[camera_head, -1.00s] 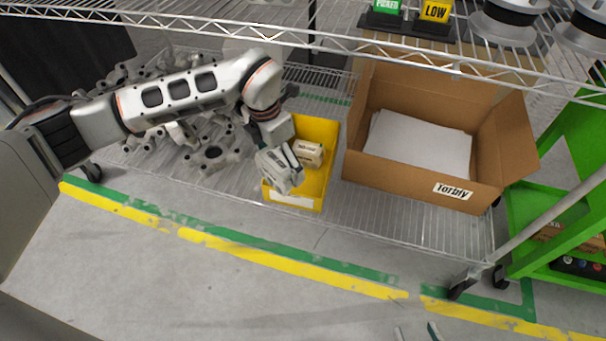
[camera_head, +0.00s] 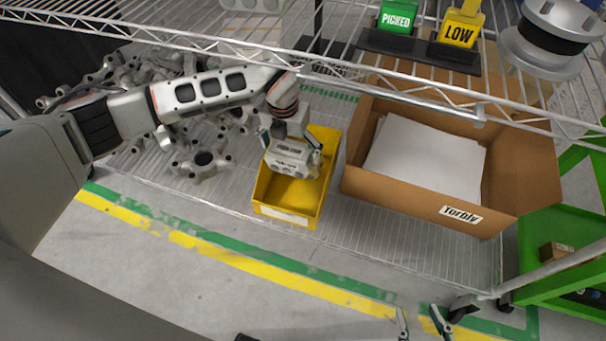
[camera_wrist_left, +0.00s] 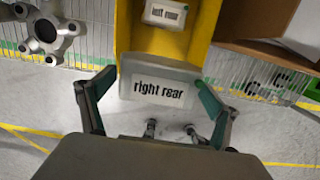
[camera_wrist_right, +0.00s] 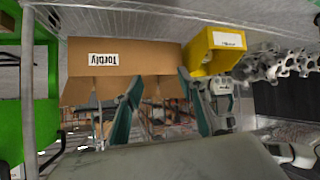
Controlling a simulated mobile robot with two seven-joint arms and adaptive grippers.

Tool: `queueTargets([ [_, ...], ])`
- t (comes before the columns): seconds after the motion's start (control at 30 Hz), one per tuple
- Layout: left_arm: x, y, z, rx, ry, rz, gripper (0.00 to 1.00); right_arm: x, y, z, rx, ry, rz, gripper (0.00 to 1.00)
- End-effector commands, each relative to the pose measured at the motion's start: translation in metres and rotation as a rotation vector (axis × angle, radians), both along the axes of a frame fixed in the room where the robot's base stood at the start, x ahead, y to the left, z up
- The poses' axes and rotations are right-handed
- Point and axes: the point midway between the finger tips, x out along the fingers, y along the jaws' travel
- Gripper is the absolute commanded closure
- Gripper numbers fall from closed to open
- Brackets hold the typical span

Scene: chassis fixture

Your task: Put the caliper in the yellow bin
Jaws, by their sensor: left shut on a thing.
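The caliper (camera_wrist_left: 160,88) is a pale grey block marked "right rear", held between my left gripper's fingers. In the head view the left gripper (camera_head: 290,150) holds the caliper (camera_head: 290,165) over the back part of the yellow bin (camera_head: 286,211); its exact height above the bin floor is hard to tell. A second pale block (camera_wrist_left: 165,14) with a label lies inside the bin in the left wrist view; the held caliper and gripper seem to hide it in the head view. My right gripper (camera_head: 420,318) is open and empty, low at the front.
A cardboard box (camera_head: 400,192) with white sheets stands right of the bin on the wire shelf. Grey metal castings (camera_head: 203,160) lie to the left. An upper wire shelf carries "PICKED" (camera_head: 397,18) and "LOW" (camera_head: 459,33) signs. A green cart (camera_head: 560,235) is at the right.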

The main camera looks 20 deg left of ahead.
Motion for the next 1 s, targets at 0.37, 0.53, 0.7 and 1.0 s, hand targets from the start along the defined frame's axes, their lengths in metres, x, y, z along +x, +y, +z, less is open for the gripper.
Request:
queueTargets([
  [0.37, -0.003, -0.001, -0.052, -0.003, 0.009, 0.0, 0.66, 0.003, 0.015, 0.002, 0.055, -0.011, -0.004, 0.6],
  [0.53, -0.003, -0.001, -0.088, -0.002, 0.009, -0.001, 0.66, 0.007, 0.025, 0.008, 0.101, -0.024, -0.012, 0.6],
  [0.7, -0.003, -0.001, -0.12, -0.002, 0.008, -0.001, 0.66, 0.012, 0.034, 0.015, 0.147, -0.04, -0.019, 0.6],
  [1.0, 0.001, -0.001, -0.139, -0.003, -0.005, -0.001, 0.66, 0.017, 0.042, 0.026, 0.192, -0.061, -0.026, 0.6],
])
